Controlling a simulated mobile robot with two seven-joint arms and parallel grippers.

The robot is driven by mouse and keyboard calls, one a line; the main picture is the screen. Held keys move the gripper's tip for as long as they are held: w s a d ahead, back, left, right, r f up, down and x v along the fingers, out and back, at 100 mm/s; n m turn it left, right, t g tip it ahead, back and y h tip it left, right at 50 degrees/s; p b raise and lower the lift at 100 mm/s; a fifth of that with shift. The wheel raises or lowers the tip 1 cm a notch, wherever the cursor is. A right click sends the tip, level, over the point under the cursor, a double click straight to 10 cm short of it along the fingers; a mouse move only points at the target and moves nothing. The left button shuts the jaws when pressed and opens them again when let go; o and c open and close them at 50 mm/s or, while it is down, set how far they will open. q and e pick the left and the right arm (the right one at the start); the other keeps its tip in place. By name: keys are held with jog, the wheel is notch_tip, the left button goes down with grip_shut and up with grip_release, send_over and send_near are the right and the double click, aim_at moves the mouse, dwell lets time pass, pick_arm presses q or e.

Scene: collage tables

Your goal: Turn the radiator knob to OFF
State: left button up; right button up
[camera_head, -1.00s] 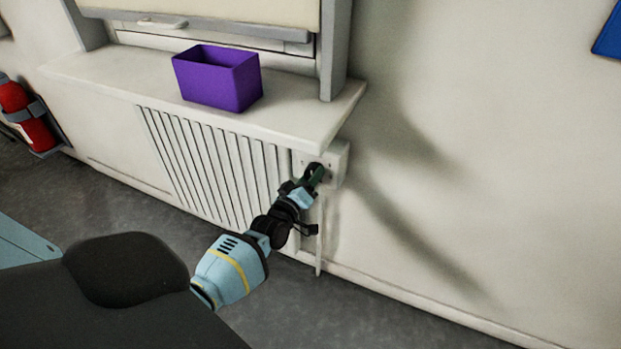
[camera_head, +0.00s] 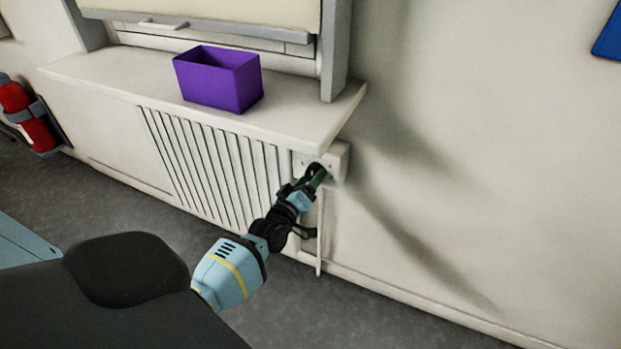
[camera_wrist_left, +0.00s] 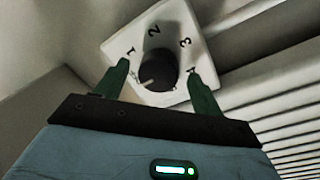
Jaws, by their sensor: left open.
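The radiator knob (camera_wrist_left: 158,70) is round and black, on a square white dial plate (camera_wrist_left: 200,42) with the figures 1, 2 and 3 readable. A pale mark shows at the knob's lower left; I cannot read the setting for certain. In the head view the plate (camera_head: 340,158) is on the wall by the radiator's right end, and my gripper largely hides the knob. My left gripper (camera_wrist_left: 158,70) is open, with one green finger on each side of the knob; contact is unclear. It also shows at the plate in the head view (camera_head: 317,171). My right gripper is not in view.
The white radiator (camera_head: 215,165) is left of the plate, under a window sill (camera_head: 120,82) that juts out just above my gripper. A purple box (camera_head: 217,80) stands on the sill. A red extinguisher (camera_head: 35,130) hangs at far left.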

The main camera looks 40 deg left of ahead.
pick_arm(q)
jog(key=s+d+p, duration=0.1)
jog(key=s, duration=0.6)
jog(key=shift+f, duration=0.25)
